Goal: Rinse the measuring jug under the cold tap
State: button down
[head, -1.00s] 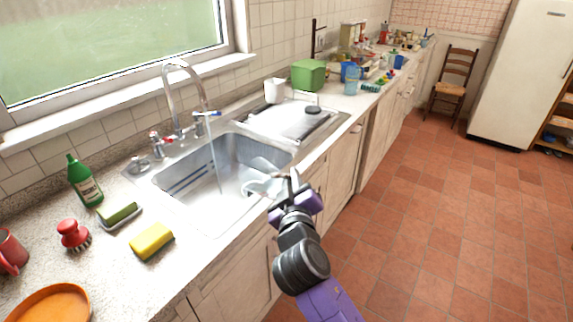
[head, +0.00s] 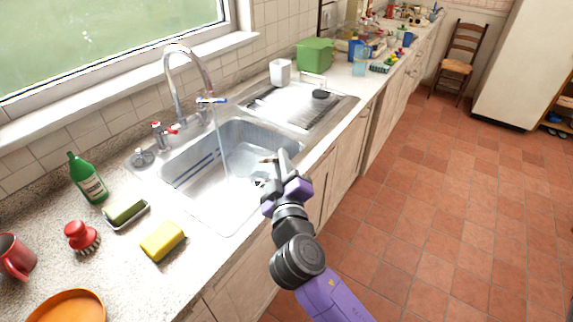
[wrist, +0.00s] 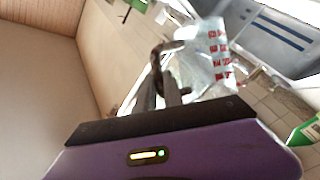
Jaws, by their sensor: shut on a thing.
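The measuring jug is clear with red markings and shows in the wrist view (wrist: 210,58), held at my fingertips (wrist: 168,80). In the head view the jug (head: 252,158) is a faint, see-through shape over the sink basin (head: 190,178). My gripper (head: 272,172) is shut on it, apparently at the handle. A thin stream of water (head: 222,145) falls from the curved spout (head: 182,50) into the basin, just left of the jug. I cannot tell whether it touches the jug. The blue-marked tap (head: 211,100) and the red-marked tap (head: 163,130) stand behind the basin.
A green bottle (head: 88,180), a green sponge on a dish (head: 125,211), a yellow sponge (head: 162,241) and a red brush (head: 80,236) stand left of the sink. The tiled floor (head: 430,210) is clear.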

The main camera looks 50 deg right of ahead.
aim_at(260, 150)
jog(key=shift+w+d+f+b, duration=0.25)
jog(key=shift+w+d+f, duration=0.15)
jog(key=shift+w, duration=1.05)
jog(key=shift+w+d+f+b, duration=0.2)
jog(key=shift+w+d+f, duration=0.2)
jog(key=shift+w, duration=1)
jog(key=shift+w+d+f+b, duration=0.3)
jog(key=shift+w+d, duration=0.15)
jog(key=shift+w, duration=1)
jog(key=w+d+f+b, duration=0.1)
jog(key=w+d+b, duration=0.1)
jog(key=w+b, duration=0.2)
jog(key=w+d+f+b, duration=0.2)
jog(key=w+b, duration=0.2)
jog(key=w, duration=0.5)
jog(key=shift+w+f, duration=0.15)
jog(key=shift+f, duration=0.1)
jog(key=shift+d, duration=0.45)
jog(key=shift+a, duration=0.15)
